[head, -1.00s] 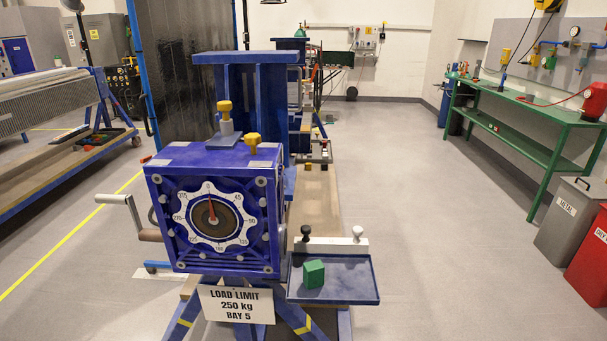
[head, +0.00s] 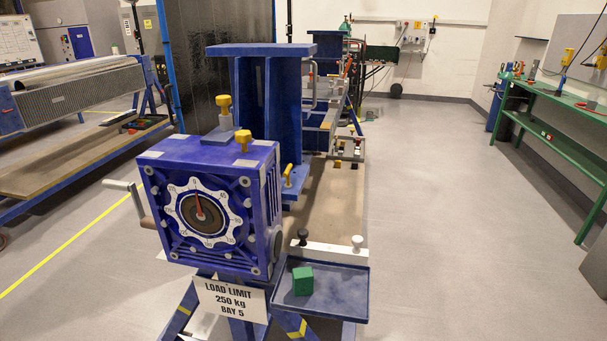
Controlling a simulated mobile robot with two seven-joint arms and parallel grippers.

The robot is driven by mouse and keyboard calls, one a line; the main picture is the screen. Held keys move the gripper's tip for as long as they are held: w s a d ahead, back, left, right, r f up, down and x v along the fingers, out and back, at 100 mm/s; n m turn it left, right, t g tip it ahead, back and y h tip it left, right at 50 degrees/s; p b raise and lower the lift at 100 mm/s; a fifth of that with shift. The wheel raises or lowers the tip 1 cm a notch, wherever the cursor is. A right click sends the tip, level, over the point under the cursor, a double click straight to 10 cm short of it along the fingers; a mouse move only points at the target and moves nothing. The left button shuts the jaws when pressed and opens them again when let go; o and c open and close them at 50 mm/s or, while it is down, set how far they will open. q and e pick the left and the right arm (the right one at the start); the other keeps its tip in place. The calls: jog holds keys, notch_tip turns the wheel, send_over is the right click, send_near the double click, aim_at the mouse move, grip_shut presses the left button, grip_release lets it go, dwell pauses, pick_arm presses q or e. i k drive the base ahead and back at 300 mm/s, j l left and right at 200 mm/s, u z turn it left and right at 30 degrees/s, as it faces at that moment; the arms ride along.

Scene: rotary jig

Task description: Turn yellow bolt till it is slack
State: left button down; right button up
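Two yellow bolts show on top of the blue gearbox in the head view. The taller yellow bolt (head: 223,105) stands upright on a grey block near the box's back edge. A shorter yellow bolt (head: 243,141) stands nearer, on the box's top. I cannot tell which one the task names, or how tight either is. The blue gearbox (head: 178,246) carries a white scalloped dial (head: 180,222) with a red pointer near the top. A crank handle (head: 125,186) sticks out at its left. Neither of my grippers is in view.
A blue tray (head: 340,300) at the right holds a green cube (head: 302,280); a black knob (head: 303,236) and a white knob (head: 357,242) stand behind it. A load-limit sign (head: 230,300) hangs in front. Open floor lies to the right.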

aim_at(286, 173)
jog(key=i+l+u, duration=0.25)
jog(key=l+u, duration=0.15)
jog(key=i+l+u, duration=0.1)
jog(key=l+u, duration=0.3)
jog(key=l, duration=0.2)
jog(key=i+l+u, duration=0.1)
jog(key=l+u, duration=0.3)
jog(key=l, duration=0.2)
jog(key=l+u, duration=0.4)
jog(key=l, duration=0.15)
